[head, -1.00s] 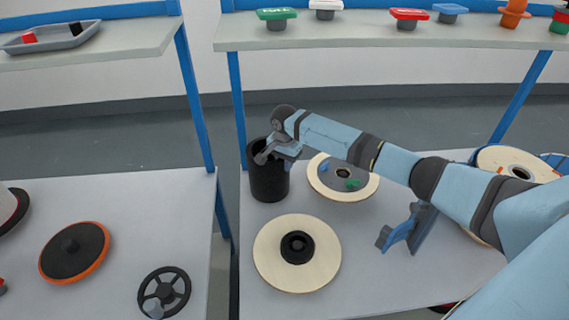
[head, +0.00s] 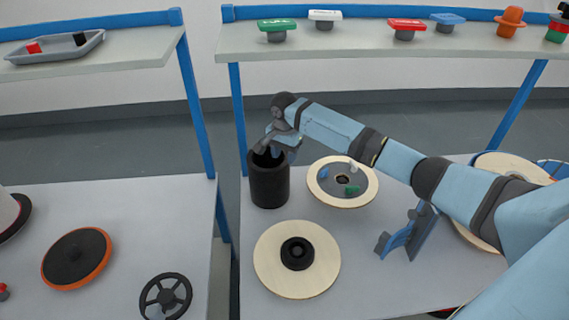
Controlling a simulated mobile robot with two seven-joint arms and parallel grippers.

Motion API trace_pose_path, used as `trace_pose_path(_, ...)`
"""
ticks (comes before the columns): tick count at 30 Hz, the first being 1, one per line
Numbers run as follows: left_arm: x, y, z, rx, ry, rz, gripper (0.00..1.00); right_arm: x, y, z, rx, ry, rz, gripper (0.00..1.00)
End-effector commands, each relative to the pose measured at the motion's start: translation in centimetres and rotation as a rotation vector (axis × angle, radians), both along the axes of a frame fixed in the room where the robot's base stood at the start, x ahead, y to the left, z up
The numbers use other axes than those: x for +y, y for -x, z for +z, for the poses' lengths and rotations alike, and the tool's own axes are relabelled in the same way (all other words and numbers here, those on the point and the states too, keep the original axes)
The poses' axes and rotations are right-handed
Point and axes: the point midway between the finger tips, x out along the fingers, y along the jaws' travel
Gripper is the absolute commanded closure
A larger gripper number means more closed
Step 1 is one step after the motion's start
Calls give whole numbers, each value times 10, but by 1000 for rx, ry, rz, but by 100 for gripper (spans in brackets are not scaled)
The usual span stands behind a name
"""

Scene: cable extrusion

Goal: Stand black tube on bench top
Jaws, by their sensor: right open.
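The black tube (head: 269,184) stands upright on the light grey bench top (head: 354,270), near its back left corner. Its dark open top faces up. My right gripper (head: 262,150) is open at the tube's upper rim, with its fingers pointing down and left. I cannot tell whether a finger still touches the rim. My left gripper is not in view.
A reel with a black hub (head: 297,254) lies in front of the tube. A second reel (head: 343,182) with small coloured pieces lies to its right. A blue bracket (head: 408,232) stands further right. Bare bench lies between them. A shelf (head: 400,45) with coloured buttons runs above.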

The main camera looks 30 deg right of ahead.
Motion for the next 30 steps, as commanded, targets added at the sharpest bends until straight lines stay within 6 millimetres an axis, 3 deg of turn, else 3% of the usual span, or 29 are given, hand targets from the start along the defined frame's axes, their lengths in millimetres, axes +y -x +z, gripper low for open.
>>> trace_pose_path(3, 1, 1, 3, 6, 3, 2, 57, 0, 0, 27, -1, 0, 0, 56)
trace_pose_path(9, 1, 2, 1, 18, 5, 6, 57, 0, 0, 51, 0, 0, 0, 56)
trace_pose_path(14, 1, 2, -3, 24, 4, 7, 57, 15, 7, 40, -22, -13, 59, 56)
trace_pose_path(17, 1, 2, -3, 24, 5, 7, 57, 49, 24, 9, -85, -45, 192, 56)
trace_pose_path(21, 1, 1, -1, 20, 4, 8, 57, 115, 66, -37, -254, -111, 454, 56)
trace_pose_path(27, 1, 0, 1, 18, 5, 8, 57, 190, 138, -61, -567, -156, 761, 56)
trace_pose_path(30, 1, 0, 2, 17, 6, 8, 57, 209, 175, -68, -708, -131, 863, 56)
